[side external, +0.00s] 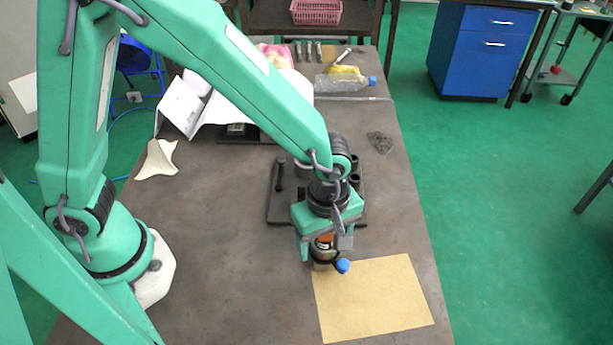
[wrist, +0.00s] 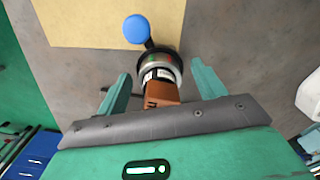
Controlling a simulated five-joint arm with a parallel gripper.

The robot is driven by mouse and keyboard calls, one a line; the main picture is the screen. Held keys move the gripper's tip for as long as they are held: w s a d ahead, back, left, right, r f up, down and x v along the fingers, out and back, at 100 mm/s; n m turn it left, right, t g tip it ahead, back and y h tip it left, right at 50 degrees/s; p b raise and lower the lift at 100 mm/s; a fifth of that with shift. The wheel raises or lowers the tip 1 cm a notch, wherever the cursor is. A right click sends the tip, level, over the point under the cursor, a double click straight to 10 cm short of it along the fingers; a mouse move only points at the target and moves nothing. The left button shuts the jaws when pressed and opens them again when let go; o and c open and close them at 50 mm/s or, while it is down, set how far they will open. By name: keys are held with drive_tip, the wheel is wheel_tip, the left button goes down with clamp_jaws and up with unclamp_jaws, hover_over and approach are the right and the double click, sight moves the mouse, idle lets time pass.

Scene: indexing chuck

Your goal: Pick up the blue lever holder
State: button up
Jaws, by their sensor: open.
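The blue lever holder shows in the wrist view as a dark round body (wrist: 158,68) with a blue ball (wrist: 136,29) on a short lever and a brown-orange block toward me. In the side view its blue ball (side external: 343,266) sticks out at the lower right under my gripper (side external: 322,252). In the wrist view my gripper (wrist: 161,80) is open, with one green finger on each side of the holder. A gap shows between the holder and each finger. The side view partly hides the holder behind the gripper.
A tan sheet (side external: 378,303) lies at the front right of the table (side external: 213,262). A dark plate (side external: 276,212) with black fittings is just behind my gripper. A white cloth, a bottle (side external: 345,83) and a dark mesh-like patch (side external: 380,142) are farther back. The front left table is clear.

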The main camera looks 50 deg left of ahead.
drive_tip(key=shift+f, duration=0.3)
drive_tip(key=c, duration=1.4)
drive_tip(key=shift+r, duration=0.25)
drive_tip(key=shift+r, duration=1.6)
drive_tip(key=shift+d+r, duration=0.1)
drive_tip(key=shift+r, duration=0.3)
drive_tip(key=s+d+r, duration=0.4)
drive_tip(key=s+r, duration=0.2)
drive_tip(key=s, duration=0.4)
drive_tip(key=shift+s+r, duration=0.35)
drive_tip(key=shift+s, duration=0.05)
drive_tip(key=shift+d, duration=0.1)
